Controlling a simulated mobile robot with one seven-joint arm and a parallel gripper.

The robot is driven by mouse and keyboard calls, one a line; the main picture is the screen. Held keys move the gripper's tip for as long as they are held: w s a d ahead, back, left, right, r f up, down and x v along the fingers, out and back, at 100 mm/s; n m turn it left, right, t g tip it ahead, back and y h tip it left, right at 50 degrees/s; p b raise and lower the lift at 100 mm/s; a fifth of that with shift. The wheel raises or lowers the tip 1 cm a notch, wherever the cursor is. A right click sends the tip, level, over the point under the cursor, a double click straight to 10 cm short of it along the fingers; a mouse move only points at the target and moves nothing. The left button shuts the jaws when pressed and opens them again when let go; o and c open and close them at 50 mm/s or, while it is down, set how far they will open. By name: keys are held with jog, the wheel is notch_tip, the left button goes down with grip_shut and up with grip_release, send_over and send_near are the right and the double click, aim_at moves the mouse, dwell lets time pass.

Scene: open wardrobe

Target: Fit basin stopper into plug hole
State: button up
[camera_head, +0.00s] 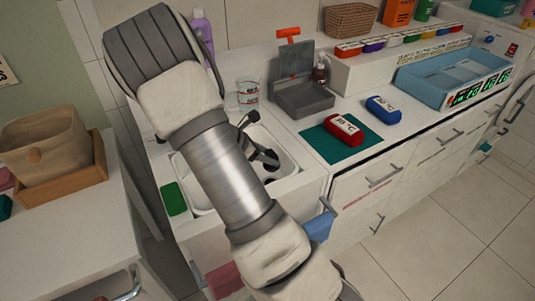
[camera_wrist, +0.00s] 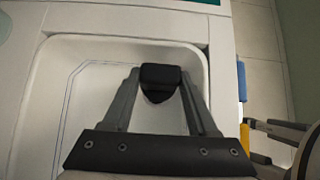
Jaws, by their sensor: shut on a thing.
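The black basin stopper (camera_wrist: 160,76) is between the two fingertips of my gripper (camera_wrist: 160,90), which is shut on it. In the wrist view it is over the white basin (camera_wrist: 70,60), whose rounded rim shows at the top and both sides. In the head view my arm covers much of the basin (camera_head: 285,160), and my gripper (camera_head: 268,157) is at its right part. A small dark spot (camera_head: 270,181) shows below the gripper; I cannot tell whether it is the plug hole or the stopper. No plug hole shows in the wrist view.
A dark faucet (camera_head: 248,118) stands at the basin's back edge, close to my arm. A green sponge (camera_head: 173,199) lies on the left rim. A glass (camera_head: 248,92) and a grey caddy (camera_head: 303,98) stand behind. A red pouch (camera_head: 345,129) lies on a teal mat to the right.

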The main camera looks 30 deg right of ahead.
jog(key=shift+r, duration=0.15)
jog(key=shift+f+b, duration=1.9)
jog(key=shift+f, duration=1.05)
jog(key=shift+f+b, duration=0.6)
jog(key=shift+f, duration=0.65)
jog(key=o, duration=1.5)
jog(key=p+v, duration=0.3)
jog(key=v, duration=1.4)
jog(key=shift+w+a+r, duration=0.1)
jog(key=shift+a+r, duration=0.1)
